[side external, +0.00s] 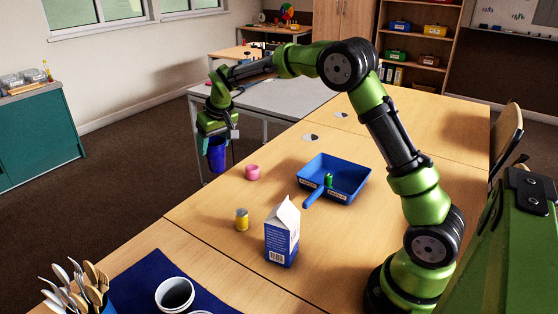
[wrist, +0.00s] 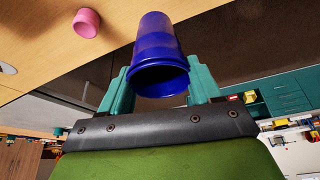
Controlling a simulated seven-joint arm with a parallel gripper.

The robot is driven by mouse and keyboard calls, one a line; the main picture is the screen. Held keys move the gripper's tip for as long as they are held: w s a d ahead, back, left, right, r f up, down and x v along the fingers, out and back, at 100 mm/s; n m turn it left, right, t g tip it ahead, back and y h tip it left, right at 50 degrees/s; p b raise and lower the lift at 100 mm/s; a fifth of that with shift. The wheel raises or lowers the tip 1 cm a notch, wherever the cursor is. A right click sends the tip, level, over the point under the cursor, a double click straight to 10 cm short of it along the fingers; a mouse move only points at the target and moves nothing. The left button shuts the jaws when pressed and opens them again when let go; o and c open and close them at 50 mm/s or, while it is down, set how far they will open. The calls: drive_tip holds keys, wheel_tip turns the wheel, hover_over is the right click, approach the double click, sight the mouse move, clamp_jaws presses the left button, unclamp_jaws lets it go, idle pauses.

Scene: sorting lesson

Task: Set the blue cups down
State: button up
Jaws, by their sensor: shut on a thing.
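My gripper (side external: 217,146) is shut on a blue cup (side external: 217,158). The cup is held in the air, past the left edge of the wooden table, over the floor. In the wrist view the blue cup (wrist: 161,50) sits between the two teal fingers of my gripper (wrist: 160,82), with its rim towards the camera. I cannot tell whether it is one cup or several nested. A pink cup (side external: 252,172) stands on the table close to the left edge, to the right of my gripper; it also shows in the wrist view (wrist: 87,22).
A yellow can (side external: 242,220) and a carton (side external: 282,235) stand in front. A blue mat (side external: 150,272) holds a white-rimmed cup (side external: 175,294), beside a cutlery holder (side external: 80,285). A grey table (side external: 270,97) stands behind.

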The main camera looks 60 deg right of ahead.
drive_tip(key=a+n+y, duration=0.1)
drive_tip(key=a+n, duration=0.2)
drive_tip(key=a, duration=0.2)
drive_tip(key=f, duration=1)
drive_tip(key=shift+w+d, duration=0.2)
drive_tip(key=shift+d, duration=0.05)
drive_tip(key=shift+f, duration=0.15)
drive_tip(key=o, duration=1.3)
